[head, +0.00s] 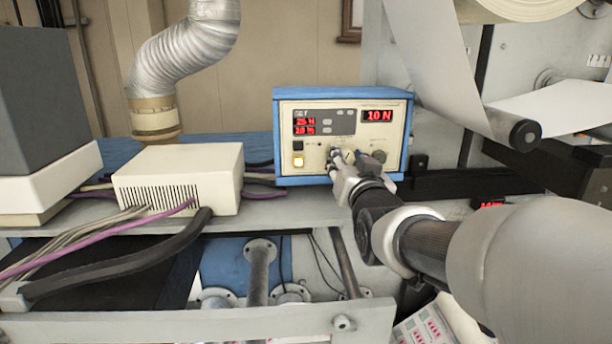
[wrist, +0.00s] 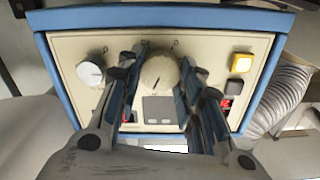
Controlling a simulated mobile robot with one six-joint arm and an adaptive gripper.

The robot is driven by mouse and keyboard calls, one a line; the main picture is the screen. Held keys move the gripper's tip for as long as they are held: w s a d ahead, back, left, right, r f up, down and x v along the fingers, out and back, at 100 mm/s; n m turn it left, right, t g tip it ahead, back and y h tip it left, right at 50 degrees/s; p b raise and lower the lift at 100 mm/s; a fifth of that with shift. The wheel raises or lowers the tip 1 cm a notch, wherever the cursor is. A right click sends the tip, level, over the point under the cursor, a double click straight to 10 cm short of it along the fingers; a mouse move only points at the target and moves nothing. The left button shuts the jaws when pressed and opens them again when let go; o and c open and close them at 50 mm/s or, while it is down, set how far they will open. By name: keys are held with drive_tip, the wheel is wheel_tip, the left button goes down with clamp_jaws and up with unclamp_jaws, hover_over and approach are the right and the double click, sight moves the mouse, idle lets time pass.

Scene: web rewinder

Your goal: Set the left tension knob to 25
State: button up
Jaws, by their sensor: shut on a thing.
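The control box (head: 340,95) has a blue frame and a cream panel. My gripper (head: 342,158) reaches its lower middle and hides the left tension knob there. In the wrist view the panel is upside down, and the left knob (wrist: 160,74), cream and round with a dark pointer line, sits between the fingers of my gripper, which is shut on it. The other knob (head: 379,156) is to the right in the head view and also shows in the wrist view (wrist: 90,74). The upper small red readout (head: 305,121) seems to read 25 N; the lower is unclear.
The large red readout (head: 377,115) shows 10 N. A lit yellow button (head: 298,161) is at the panel's lower left. A cream vented box (head: 180,178) with cables stands to the left. A roller with white web (head: 525,134) is close on the right.

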drive_tip(key=shift+m+b, duration=1.15)
drive_tip(key=shift+m, duration=0.05)
drive_tip(key=o, duration=1.1)
drive_tip(key=shift+c, duration=0.2)
drive_tip(key=s, duration=1.2)
